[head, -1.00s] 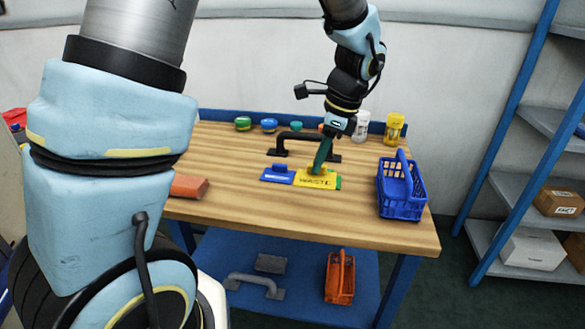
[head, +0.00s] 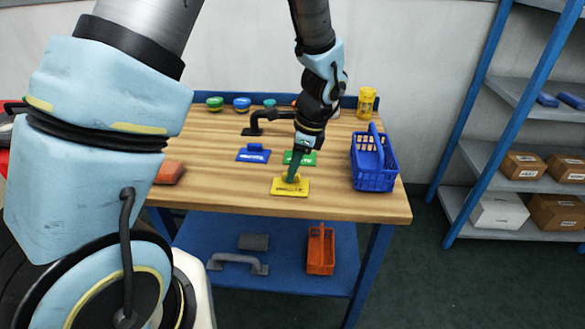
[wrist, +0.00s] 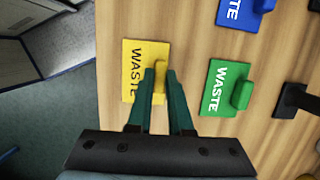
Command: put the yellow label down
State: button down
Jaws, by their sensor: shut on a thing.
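The yellow label (head: 290,187) reads WASTE and has a raised yellow handle. It is at the front part of the wooden table, in front of the green label (head: 301,157) and the blue label (head: 253,154). My gripper (head: 292,176) is above it, pointing down, with its green fingers shut on the handle. In the wrist view the fingers (wrist: 160,82) close around the handle of the yellow label (wrist: 136,60). The green label (wrist: 222,88) lies apart to its right. Whether the yellow label touches the table top or hangs just above it, I cannot tell.
A blue basket (head: 375,172) stands at the table's right. A black handle (head: 262,117), a yellow-lidded jar (head: 366,102) and round-lidded containers are at the back. A red-orange block (head: 170,172) is at the left. Bare wood (head: 225,185) lies left of the yellow label.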

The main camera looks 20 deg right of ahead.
jog(key=c, duration=0.8)
grip_release()
jog(key=shift+f, duration=0.1)
jog(key=shift+c, duration=0.2)
jog(key=b+v, duration=0.1)
jog(key=v, duration=1.1)
jog(key=a+f+n+h, duration=0.2)
jog(key=a+n+h, duration=0.1)
jog(key=a+n, duration=1.9)
jog(key=a, duration=0.7)
jog(key=shift+w+a, duration=0.2)
jog(key=shift+w, duration=0.1)
